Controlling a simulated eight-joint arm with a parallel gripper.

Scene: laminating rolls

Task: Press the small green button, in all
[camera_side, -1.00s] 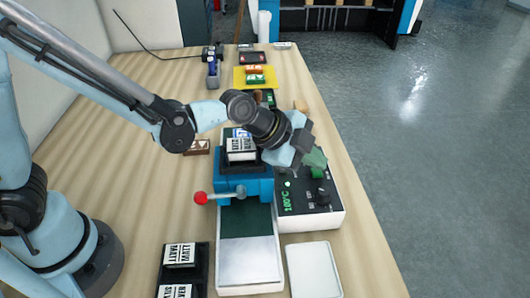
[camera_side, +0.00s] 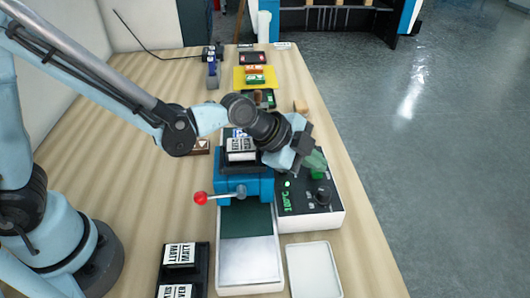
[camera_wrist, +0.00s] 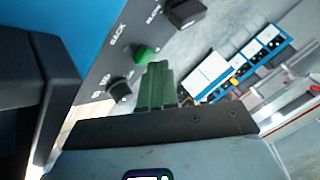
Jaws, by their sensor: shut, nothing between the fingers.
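The small green button (camera_wrist: 145,53) is a round green cap on the dark face of the control box, between two black knobs in the wrist view. The control box (camera_side: 335,216) has a white body and a lit green 100°C readout in the side view. My gripper (camera_wrist: 157,66) has green fingers, shut and empty. Its tips lie right beside the button in the wrist view; I cannot tell whether they touch it. In the side view my gripper (camera_side: 316,161) is over the far part of the box, and the button cannot be made out there.
A blue laminating press (camera_side: 240,187) with a red-knobbed lever stands left of the box. A white tray (camera_side: 331,285) lies in front. Black holders with labelled blocks (camera_side: 181,252) sit at the front left. The floor right of the table is clear.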

